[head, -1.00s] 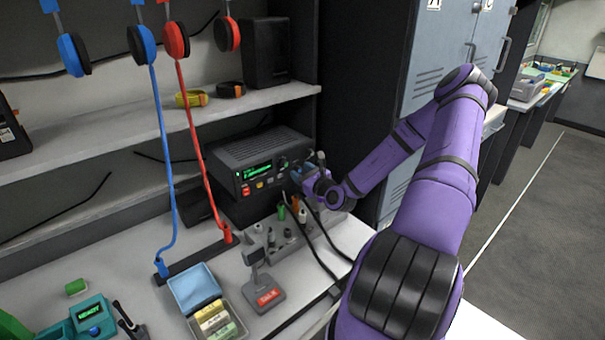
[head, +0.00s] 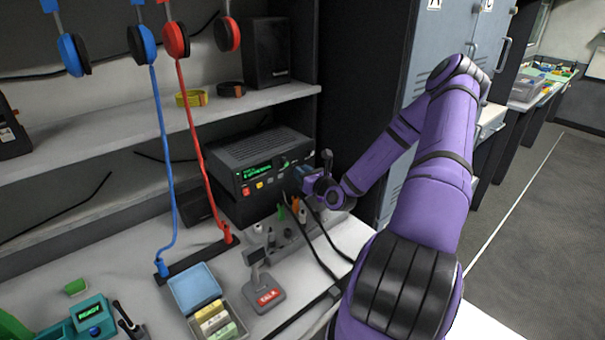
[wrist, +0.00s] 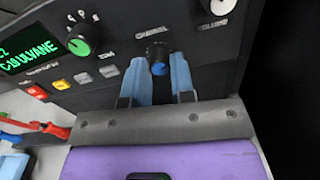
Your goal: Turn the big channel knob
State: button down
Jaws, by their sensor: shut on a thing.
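The channel knob (wrist: 157,52), dark with a blue face, sits under the CHANNEL label on the black radio (head: 262,165) front panel. My gripper (wrist: 159,62) has its two blue fingers on either side of this knob and is shut on it. In the head view my gripper (head: 298,176) is at the right part of the radio's front, and my wrist hides the knob there. The radio's green lit display (wrist: 28,48) shows two lines of text, partly cut off in the wrist view.
A green-faced knob (wrist: 83,42) and small coloured buttons (wrist: 59,84) lie left of the channel knob. A silver volume knob (wrist: 217,6) is at upper right. A panel with switches and cables (head: 285,240) stands below. The locker (head: 400,130) stands right of the radio.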

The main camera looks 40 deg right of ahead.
jog(key=m, duration=0.5)
dwell(0.6)
jog(key=c, duration=1)
grip_release()
jog(key=shift+o, duration=0.2)
jog(key=s, duration=1)
jog(key=shift+s+a+r, duration=0.15)
jog(key=shift+s+a, duration=0.25)
